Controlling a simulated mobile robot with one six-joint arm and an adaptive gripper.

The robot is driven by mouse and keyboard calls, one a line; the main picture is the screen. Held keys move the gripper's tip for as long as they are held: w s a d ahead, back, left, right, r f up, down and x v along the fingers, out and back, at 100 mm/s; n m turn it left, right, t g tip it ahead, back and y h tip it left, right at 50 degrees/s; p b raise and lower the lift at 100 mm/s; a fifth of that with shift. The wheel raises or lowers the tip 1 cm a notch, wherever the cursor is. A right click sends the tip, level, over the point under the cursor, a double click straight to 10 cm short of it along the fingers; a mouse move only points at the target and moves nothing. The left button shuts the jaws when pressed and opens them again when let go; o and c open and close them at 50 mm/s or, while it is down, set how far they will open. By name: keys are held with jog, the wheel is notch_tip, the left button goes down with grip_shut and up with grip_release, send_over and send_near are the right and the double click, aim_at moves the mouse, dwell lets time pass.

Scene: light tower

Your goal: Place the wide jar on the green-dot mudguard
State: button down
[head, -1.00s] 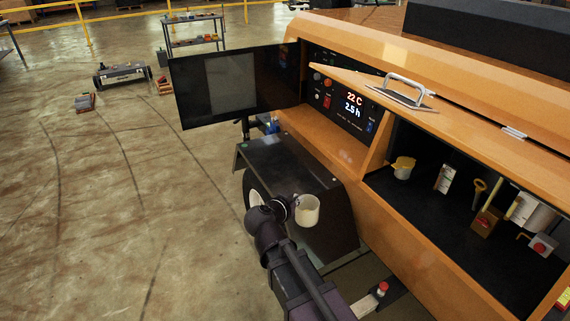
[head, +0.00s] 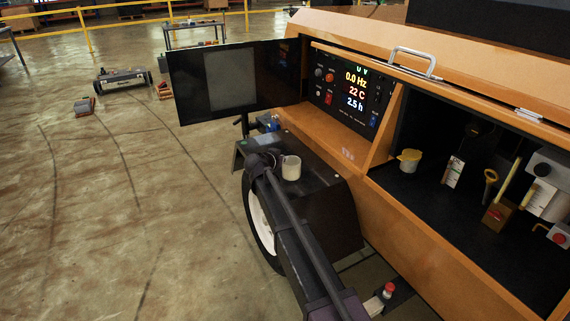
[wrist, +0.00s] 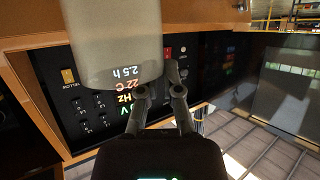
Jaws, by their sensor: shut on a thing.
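A pale, cylindrical jar (head: 291,168) appears over the top of the black mudguard (head: 322,184) in the head view. It looks upright there, but I cannot tell whether it touches the mudguard. My gripper (head: 268,163) is at its left side, partly hidden by my arm. A small green mark shows at the mudguard's far left corner.
A dark hinged panel (head: 235,80) stands open behind the mudguard. A lit control panel (head: 345,92) is to its right. The open compartment holds a yellow-lidded cup (head: 409,161) and other items. A red button (head: 388,290) is near the front.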

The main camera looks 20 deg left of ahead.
jog(key=shift+w+a+f, duration=0.1)
jog(key=shift+w+a, duration=0.05)
jog(key=shift+w, duration=0.2)
jog(key=shift+w+d+m+h, duration=0.3)
jog(key=shift+w+d+m, duration=0.15)
jog(key=shift+d, duration=0.3)
jog(key=w+a+f+b, duration=0.1)
jog(key=w+a, duration=0.7)
jog(key=w, duration=0.5)
jog(key=shift+w+f, duration=0.2)
jog(key=shift+w, duration=0.1)
jog(key=shift+a+f+b, duration=0.1)
jog(key=shift+b, duration=0.2)
